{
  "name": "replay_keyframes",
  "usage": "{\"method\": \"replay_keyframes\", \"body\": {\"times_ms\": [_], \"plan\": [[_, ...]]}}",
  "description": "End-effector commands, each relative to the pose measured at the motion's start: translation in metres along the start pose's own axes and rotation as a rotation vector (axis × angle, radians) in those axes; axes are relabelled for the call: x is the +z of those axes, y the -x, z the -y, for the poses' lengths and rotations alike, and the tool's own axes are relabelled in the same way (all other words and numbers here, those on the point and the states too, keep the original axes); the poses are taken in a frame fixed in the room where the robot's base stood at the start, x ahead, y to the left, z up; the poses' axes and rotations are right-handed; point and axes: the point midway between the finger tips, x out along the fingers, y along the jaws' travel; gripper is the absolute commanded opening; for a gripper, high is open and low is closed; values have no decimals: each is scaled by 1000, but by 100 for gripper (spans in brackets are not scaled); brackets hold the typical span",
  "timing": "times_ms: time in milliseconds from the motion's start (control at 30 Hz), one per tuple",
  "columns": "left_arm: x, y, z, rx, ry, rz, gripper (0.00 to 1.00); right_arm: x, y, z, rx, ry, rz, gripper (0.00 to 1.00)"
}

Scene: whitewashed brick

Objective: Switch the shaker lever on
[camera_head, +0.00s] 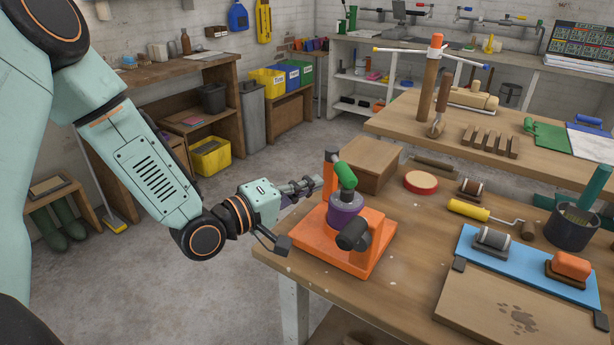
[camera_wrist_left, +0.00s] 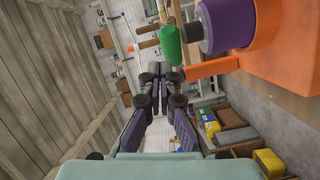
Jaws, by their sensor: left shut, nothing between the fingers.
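The shaker (camera_head: 340,243) has an orange base near the table's left edge. A purple cylinder (camera_head: 345,215) stands on it with a green rounded piece (camera_head: 346,177) on top, and a dark round part is at the front. I cannot tell which part is the lever. My left gripper (camera_head: 316,183) is shut and empty, just left of the orange bar; its fingers show in the wrist view (camera_wrist_left: 160,78). Contact cannot be told. My right gripper is out of view.
A cardboard-brown box (camera_head: 368,160) and a red disc (camera_head: 421,182) stand behind the shaker. A yellow-handled roller (camera_head: 470,209), a blue mat (camera_head: 520,262) and a dark pot (camera_head: 570,232) lie to the right.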

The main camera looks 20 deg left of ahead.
Motion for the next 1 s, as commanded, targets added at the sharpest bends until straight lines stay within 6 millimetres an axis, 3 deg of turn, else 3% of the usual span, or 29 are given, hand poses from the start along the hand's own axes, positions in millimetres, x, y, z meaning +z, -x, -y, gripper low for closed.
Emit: {"method": "replay_keyframes", "body": {"times_ms": [200,400,1000], "plan": [[35,22,-9,-4,2,4,0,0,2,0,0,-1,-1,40],[52,36,-14,-3,0,3,0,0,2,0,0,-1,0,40],[54,43,-15,-2,-3,0,0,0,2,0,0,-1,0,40]]}}
